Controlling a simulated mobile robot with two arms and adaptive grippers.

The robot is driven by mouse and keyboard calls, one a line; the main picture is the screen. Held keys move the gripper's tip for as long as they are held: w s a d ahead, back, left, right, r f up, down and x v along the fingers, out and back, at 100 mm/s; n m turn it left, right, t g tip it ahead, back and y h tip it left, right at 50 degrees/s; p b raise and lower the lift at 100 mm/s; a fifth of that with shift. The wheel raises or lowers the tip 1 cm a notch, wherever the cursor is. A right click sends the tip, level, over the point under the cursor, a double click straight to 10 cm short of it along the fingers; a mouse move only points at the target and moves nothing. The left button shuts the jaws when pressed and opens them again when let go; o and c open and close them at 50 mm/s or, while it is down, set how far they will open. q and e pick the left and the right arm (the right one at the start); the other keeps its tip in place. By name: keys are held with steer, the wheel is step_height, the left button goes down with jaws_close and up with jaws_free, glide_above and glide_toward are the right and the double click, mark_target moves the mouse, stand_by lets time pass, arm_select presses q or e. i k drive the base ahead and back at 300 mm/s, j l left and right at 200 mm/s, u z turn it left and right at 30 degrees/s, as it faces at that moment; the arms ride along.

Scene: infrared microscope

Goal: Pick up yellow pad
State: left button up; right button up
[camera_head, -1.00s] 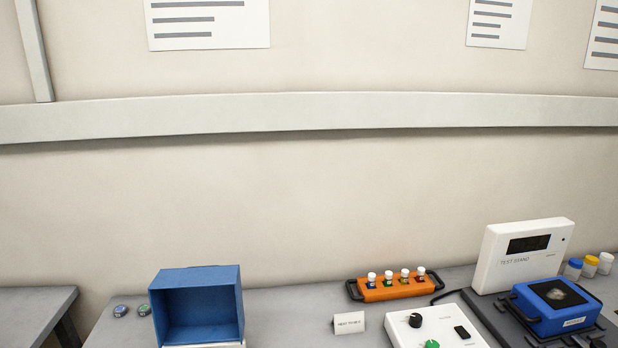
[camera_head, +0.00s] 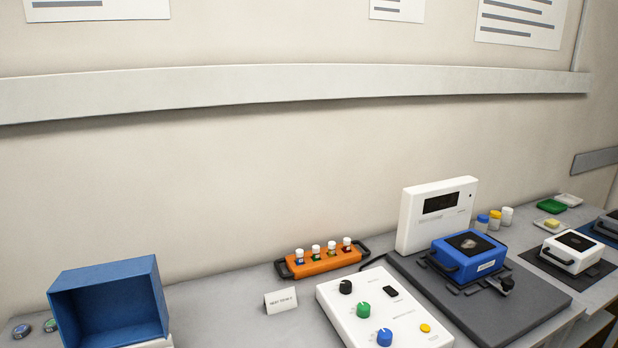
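A small pale yellow pad (camera_head: 552,223) lies at the right, on or against a small white tray (camera_head: 543,228). It is tiny in the view, and I cannot tell how thick it is. It sits behind a white box with a black top (camera_head: 570,252) and in front of a green tray (camera_head: 551,206). Neither of my grippers is in view.
A white test stand (camera_head: 437,214), a blue handled box (camera_head: 468,256) on a dark plate, and a white control panel (camera_head: 352,315) fill the middle. An orange vial rack (camera_head: 322,263) and an open blue bin (camera_head: 108,300) stand left. Small capped jars (camera_head: 495,219) stand near the pad.

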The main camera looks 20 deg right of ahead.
mark_target(551, 223)
steer(key=z, duration=1.85)
